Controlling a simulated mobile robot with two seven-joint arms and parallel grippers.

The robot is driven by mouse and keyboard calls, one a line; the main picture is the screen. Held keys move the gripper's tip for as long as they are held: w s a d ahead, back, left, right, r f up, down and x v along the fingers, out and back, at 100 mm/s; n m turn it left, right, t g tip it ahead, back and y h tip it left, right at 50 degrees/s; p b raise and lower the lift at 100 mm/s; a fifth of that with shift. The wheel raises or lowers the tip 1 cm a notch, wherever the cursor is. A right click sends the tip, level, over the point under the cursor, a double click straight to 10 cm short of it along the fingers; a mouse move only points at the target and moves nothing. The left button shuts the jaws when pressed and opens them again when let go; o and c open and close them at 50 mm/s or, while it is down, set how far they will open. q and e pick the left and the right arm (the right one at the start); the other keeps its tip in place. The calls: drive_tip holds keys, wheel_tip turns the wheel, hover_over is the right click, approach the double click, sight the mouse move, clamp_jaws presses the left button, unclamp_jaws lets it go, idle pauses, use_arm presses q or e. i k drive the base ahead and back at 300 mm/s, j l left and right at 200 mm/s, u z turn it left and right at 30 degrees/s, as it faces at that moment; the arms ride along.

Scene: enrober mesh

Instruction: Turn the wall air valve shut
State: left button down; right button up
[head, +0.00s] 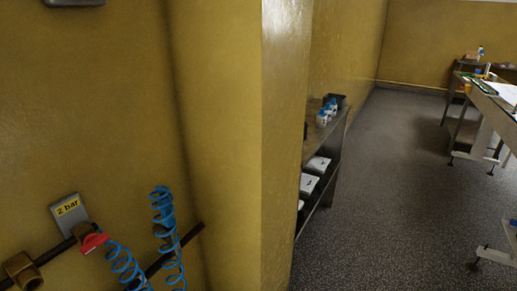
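The wall air valve shows at the lower left of the head view as a red handle (94,242) on a brass body (86,232). It sits on a dark pipe (55,255) along the yellow wall. A grey plate marked "2 bar" (68,210) is just above it. A blue coiled hose (125,265) hangs right beside the valve. The handle looks tilted, roughly along the pipe; I cannot tell its exact setting. Neither of my grippers is in view.
A second blue coil (164,215) hangs further right. A brass fitting (22,271) is at the far left. A yellow wall corner (283,140) juts out in the middle. Beyond it stand a shelf (325,180) and work tables (490,105). The grey floor (400,190) between them is clear.

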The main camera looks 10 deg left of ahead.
sight(92, 241)
drive_tip(key=k+j+u, duration=0.5)
drive_tip(key=u, duration=0.25)
